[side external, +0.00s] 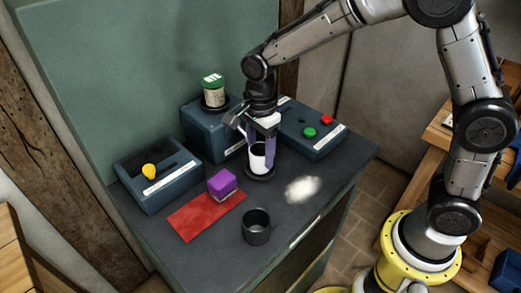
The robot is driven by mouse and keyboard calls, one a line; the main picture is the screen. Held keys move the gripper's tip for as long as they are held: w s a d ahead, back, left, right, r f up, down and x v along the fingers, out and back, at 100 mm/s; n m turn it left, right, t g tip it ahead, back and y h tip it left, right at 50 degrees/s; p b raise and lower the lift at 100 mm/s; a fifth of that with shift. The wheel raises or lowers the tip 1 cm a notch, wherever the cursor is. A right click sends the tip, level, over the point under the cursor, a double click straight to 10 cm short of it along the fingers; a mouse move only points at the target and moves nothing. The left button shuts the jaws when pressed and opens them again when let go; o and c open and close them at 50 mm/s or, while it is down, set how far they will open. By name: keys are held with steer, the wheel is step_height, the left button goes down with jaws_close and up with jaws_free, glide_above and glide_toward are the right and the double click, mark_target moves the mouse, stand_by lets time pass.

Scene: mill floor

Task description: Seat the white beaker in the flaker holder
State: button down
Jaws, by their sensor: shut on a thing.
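The white beaker (257,160) is upright on the bench, between the fingers of my gripper (261,152). My gripper points down and is shut on the beaker. The beaker's base is at a dark round holder (261,176) in front of the middle blue-grey machine (207,130). I cannot tell whether the beaker's base is fully down inside the holder's ring. My fingers hide part of the beaker's sides.
A jar with a green lid (213,90) stands on the middle machine. A box with green and red buttons (313,130) is at right, a box with a yellow knob (157,180) at left. A purple block (222,184), red mat (200,219), dark cup (256,227) and white powder (303,188) are nearby.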

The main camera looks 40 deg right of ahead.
steer(key=shift+f, duration=0.55)
steer(key=shift+c, duration=2.1)
jaws_free()
step_height(320, 180, up, 11)
steer(key=shift+d, duration=0.1)
